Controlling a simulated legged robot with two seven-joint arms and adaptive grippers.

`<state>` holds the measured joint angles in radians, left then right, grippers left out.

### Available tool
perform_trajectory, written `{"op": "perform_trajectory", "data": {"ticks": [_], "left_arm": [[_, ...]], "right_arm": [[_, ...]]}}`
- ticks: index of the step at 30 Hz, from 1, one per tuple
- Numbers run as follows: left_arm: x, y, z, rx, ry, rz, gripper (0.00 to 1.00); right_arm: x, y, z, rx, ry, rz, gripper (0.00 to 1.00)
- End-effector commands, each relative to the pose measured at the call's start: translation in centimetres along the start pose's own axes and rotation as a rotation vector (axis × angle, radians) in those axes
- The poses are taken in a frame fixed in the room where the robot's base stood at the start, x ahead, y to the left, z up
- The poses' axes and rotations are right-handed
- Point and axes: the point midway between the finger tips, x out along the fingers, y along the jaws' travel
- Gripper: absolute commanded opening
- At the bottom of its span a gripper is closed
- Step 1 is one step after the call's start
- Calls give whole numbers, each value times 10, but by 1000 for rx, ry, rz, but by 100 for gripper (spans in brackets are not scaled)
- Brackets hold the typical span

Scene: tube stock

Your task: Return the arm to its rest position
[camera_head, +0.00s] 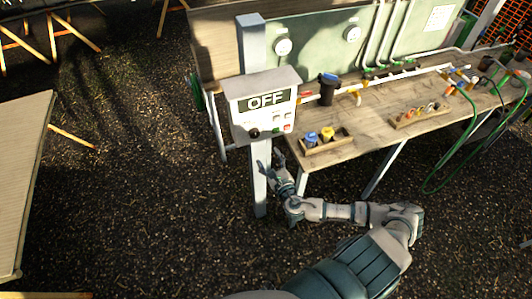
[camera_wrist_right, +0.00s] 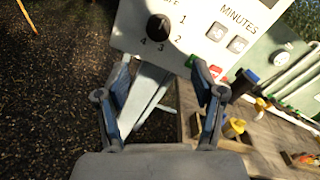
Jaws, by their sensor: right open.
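My right gripper (camera_head: 271,164) is in front of the grey post, just below the white control box (camera_head: 262,104), whose display reads OFF. In the right wrist view, its two fingers (camera_wrist_right: 164,88) are spread apart with nothing between them. The lower part of the control box (camera_wrist_right: 185,28) is ahead of them, with a black knob, grey buttons under the word MINUTES, and green and red buttons. I cannot tell from these views whether the fingertips touch the box. My right arm (camera_head: 350,212) reaches in from the lower right. My left gripper is not in view.
A wooden workbench (camera_head: 370,140) stands to the right of the post. It carries a small tray (camera_head: 328,144) with blue and yellow-capped items, a dark canister (camera_head: 327,88) and pipes. Green hoses (camera_head: 462,150) hang at its right. A pale table (camera_head: 22,170) is at far left. Gravel ground lies between.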

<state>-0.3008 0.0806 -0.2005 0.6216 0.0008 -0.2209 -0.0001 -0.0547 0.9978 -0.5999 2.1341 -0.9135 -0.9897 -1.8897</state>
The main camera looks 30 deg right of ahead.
Motion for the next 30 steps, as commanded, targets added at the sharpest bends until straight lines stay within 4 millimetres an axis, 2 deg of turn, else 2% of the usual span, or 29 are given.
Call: {"op": "perform_trajectory", "data": {"ticks": [14,17,20,23,24,26,27,29,30], "left_arm": [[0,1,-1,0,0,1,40],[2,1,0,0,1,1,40],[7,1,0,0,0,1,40],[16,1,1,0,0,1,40],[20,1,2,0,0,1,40],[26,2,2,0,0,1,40],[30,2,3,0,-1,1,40],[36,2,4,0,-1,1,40],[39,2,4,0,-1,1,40]], "right_arm": [[0,0,0,0,0,0,68],[1,3,-9,23,17,0,68],[8,11,-45,117,87,0,68],[14,27,-112,306,217,-14,68],[14,35,-144,403,280,-29,68],[9,49,-195,560,379,-62,68],[4,58,-227,666,443,-91,68],[-9,73,-275,826,537,-145,68],[-20,84,-305,932,597,-187,68]]}}
